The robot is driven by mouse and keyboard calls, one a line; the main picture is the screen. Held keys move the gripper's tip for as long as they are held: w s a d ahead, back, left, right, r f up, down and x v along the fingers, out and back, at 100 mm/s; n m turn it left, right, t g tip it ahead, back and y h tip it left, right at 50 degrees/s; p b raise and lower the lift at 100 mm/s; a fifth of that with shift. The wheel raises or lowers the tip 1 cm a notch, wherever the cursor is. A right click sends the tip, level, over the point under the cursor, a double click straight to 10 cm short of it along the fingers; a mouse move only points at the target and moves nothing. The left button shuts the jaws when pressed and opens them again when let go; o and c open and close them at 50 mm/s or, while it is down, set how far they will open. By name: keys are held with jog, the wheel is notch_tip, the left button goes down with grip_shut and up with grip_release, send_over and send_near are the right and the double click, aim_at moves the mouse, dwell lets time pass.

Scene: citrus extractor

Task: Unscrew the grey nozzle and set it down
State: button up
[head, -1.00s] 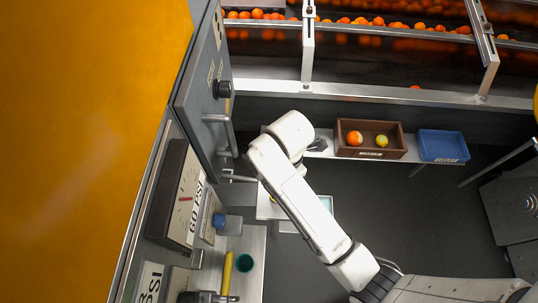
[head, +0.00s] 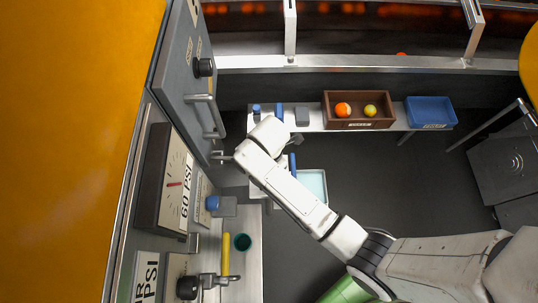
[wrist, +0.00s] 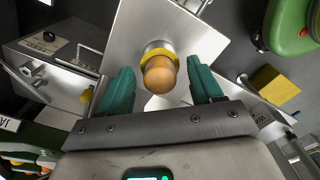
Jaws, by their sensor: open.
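In the wrist view my gripper (wrist: 160,80) is open, with two green fingers apart. Between and just beyond them is a rounded tan-orange tip (wrist: 159,74) with a yellow collar (wrist: 158,53) on a short metal base, against a pale metal plate (wrist: 135,25). The fingers do not appear closed on it. I cannot make out a grey nozzle for certain in either view. In the head view my white arm reaches toward the metal cabinet on the left, and the fingers are not clearly seen.
A brown box (head: 328,120) with an orange and a yellow fruit and a blue bin (head: 430,112) stand on the back shelf. A pale tray (head: 314,183) lies below my arm. Dark floor is open at right.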

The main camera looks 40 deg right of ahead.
jog(key=shift+f, duration=0.1)
jog(key=shift+c, duration=0.2)
jog(key=c, duration=1.1)
jog(key=shift+p, duration=0.4)
jog(key=shift+n+p, duration=0.3)
jog(key=shift+n, duration=0.3)
